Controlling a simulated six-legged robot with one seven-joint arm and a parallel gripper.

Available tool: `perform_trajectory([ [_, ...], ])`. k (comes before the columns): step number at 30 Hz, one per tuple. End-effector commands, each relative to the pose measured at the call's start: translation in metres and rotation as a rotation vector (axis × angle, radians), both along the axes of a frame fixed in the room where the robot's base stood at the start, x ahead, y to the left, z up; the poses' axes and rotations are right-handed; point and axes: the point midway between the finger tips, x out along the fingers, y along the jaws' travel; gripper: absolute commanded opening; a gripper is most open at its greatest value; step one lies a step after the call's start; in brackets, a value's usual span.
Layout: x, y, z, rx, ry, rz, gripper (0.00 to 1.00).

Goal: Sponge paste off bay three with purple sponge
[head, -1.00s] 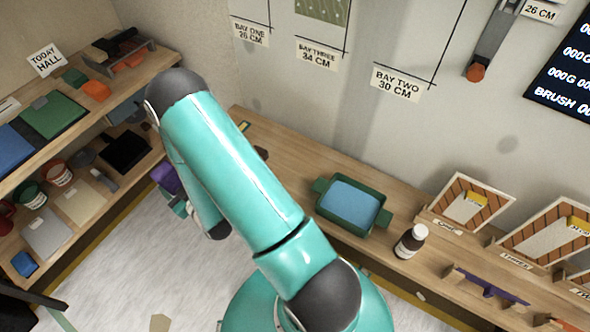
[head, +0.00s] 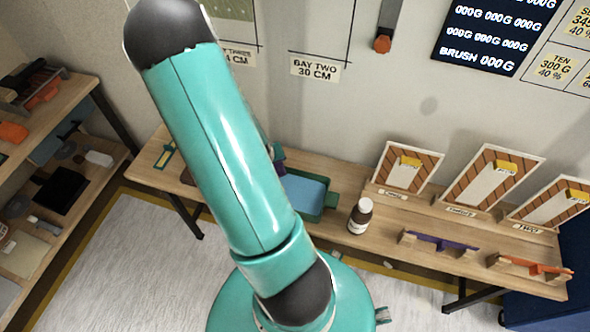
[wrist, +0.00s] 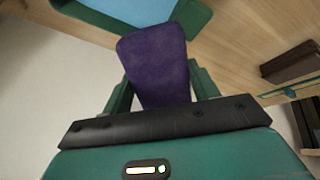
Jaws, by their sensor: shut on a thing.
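My gripper (wrist: 161,86) is shut on the purple sponge (wrist: 155,60), which sticks out ahead of the fingers in the wrist view. The bay three label (head: 238,57) is partly covered by my arm, below a green wall panel (head: 236,8) cut off by the frame.
Framed brick-pattern samples (head: 408,165) and small racks (head: 440,243) stand further right. A shelf unit (head: 60,130) is at the left. The pale floor (head: 120,260) in front is clear.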

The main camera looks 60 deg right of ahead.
Motion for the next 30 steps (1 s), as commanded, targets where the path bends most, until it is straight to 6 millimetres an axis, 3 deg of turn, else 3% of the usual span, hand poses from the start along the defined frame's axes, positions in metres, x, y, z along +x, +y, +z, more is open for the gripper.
perform_trajectory([
  [1,-0.023,-0.004,0.005,0.039,0.028,-0.076,0.36],
  [3,-0.05,-0.003,0.01,0.092,0.061,-0.165,0.36],
  [6,-0.077,0.001,0.016,0.147,0.089,-0.259,0.36],
  [9,-0.09,0.004,0.018,0.173,0.101,-0.307,0.36],
  [17,-0.094,0.005,0.003,0.181,0.107,-0.317,0.36],
  [30,-0.093,0.005,-0.046,0.181,0.106,-0.314,0.36],
])
